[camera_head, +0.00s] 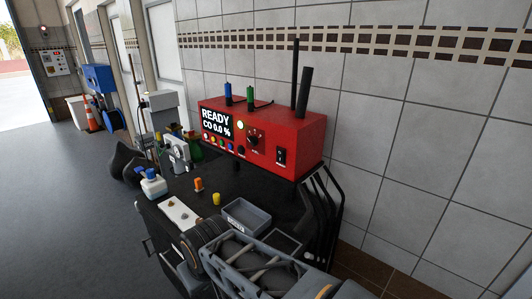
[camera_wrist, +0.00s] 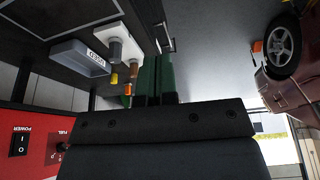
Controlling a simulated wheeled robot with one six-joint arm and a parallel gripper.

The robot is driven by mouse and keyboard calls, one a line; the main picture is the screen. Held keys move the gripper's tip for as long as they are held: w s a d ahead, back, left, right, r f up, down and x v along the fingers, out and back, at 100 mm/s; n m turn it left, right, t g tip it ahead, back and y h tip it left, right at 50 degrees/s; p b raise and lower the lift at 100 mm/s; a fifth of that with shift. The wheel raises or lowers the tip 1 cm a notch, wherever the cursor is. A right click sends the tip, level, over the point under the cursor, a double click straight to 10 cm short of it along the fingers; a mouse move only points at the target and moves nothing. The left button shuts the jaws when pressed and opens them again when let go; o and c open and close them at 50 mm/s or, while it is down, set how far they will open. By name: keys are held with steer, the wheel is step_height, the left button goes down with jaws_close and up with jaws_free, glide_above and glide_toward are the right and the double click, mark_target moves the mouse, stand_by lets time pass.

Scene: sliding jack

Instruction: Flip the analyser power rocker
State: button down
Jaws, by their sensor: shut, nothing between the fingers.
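The red analyser (camera_head: 265,133) stands on the dark bench against the tiled wall, its lit display (camera_head: 216,122) reading READY CO 0.0 %. Its black power rocker (camera_head: 281,156) is at the right end of the front face. In the wrist view the rocker (camera_wrist: 19,143), marked I and O under the word POWER, is at the lower left. I cannot tell which side is pressed in. My gripper (camera_wrist: 156,100) is shut and empty, in the middle of the wrist view, apart from the rocker. The head view does not clearly show its fingertips.
A grey labelled bin (camera_head: 244,216), an orange item (camera_head: 198,185) and a yellow item (camera_head: 216,199) are on the bench in front of the analyser. A white tray (camera_head: 180,214) lies further left. Black hoses (camera_head: 326,205) hang at the bench's right end.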

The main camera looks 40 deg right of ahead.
mark_target(279, 153)
steer(key=shift+s, duration=0.1)
steer(key=w+d+r+h+b, duration=0.2)
steer(key=w+d+h+b, duration=0.2)
steer(key=d, duration=0.5)
steer(key=w+d+r+g+h+b, duration=0.1)
steer(key=w+d+r+h+b, duration=0.1)
steer(key=w+d+h+b, duration=0.2)
steer(key=w+d+r+n+g+h+b, duration=0.1)
steer(key=w+d+h+b, duration=0.3)
steer(key=w+d+h, duration=0.5)
steer(key=d+r+h, duration=0.1)
steer(key=d+h, duration=0.1)
steer(key=d, duration=0.3)
steer(key=shift+w+d, duration=0.2)
steer(key=shift+d, duration=0.05)
steer(key=d+p, duration=0.1)
steer(key=d, duration=0.3)
steer(key=d+r, duration=0.1)
steer(key=d, duration=0.4)
steer(key=w+d+p, duration=0.1)
steer(key=d, duration=0.4)
steer(key=shift+w+r+p, duration=0.1)
steer(key=shift+r+p, duration=0.25)
steer(key=shift+r, duration=0.05)
steer(key=shift+a, duration=0.1)
